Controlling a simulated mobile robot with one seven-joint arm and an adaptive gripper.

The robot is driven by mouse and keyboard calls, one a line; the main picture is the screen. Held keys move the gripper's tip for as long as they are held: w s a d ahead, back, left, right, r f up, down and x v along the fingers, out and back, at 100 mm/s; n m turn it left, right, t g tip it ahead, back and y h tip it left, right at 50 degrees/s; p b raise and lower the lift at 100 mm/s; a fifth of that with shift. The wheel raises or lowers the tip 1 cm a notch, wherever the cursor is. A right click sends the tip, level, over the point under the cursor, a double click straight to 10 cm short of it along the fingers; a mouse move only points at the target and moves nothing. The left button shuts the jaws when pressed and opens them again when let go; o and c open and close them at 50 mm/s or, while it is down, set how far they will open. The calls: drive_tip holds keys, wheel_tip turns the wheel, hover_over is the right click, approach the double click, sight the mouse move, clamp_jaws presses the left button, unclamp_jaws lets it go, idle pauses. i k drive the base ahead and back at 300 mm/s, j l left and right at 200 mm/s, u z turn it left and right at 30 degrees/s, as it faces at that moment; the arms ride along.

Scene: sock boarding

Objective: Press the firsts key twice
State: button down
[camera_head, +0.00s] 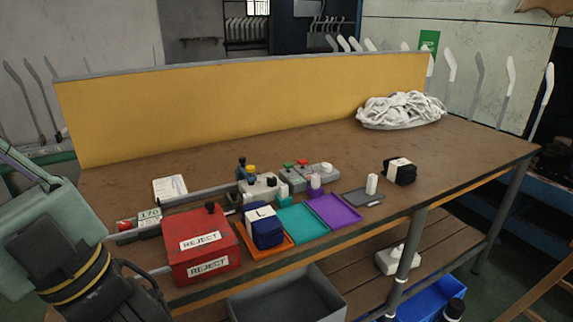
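Small grey units with coloured keys stand mid-table. One grey unit (259,190) has a yellow key (251,169) and dark blue parts near it. Behind it to the right, another grey unit (318,178) bears a green key (288,164), a red key (302,162) and a pale round knob (327,167). No lettering is readable there, so I cannot tell which is the firsts key. My arm's dark end (125,292), with yellow rings behind it, is at the lower left, well apart from the keys. Its fingers are not clear.
A red REJECT box (201,259) stands between my arm and the keys. Orange (288,243), teal (303,223), purple (334,210) and grey (363,197) trays line the front. A blue bundle (263,227) sits on the orange one. A yellow panel (240,105) closes the back.

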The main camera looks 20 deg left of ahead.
sight(288, 166)
drive_tip(key=u, duration=1)
drive_tip(key=l+u, duration=0.25)
drive_tip(key=u, duration=0.2)
drive_tip(key=i+l+u, duration=0.1)
drive_tip(key=l+u, duration=0.15)
drive_tip(key=u, duration=0.15)
drive_tip(key=l+u, duration=0.25)
drive_tip(key=u, duration=0.2)
drive_tip(key=l+u, duration=0.25)
drive_tip(key=k+l+u, duration=0.2)
drive_tip(key=l, duration=0.25)
drive_tip(key=k+l+u, duration=0.1)
drive_tip(key=l+u, duration=0.15)
drive_tip(key=k+l, duration=0.15)
drive_tip(key=l, duration=0.25)
drive_tip(key=k+l+u, duration=0.1)
drive_tip(key=l, duration=0.3)
drive_tip(key=k+l, duration=0.5)
drive_tip(key=l, duration=0.3)
drive_tip(key=i+l+u, duration=0.05)
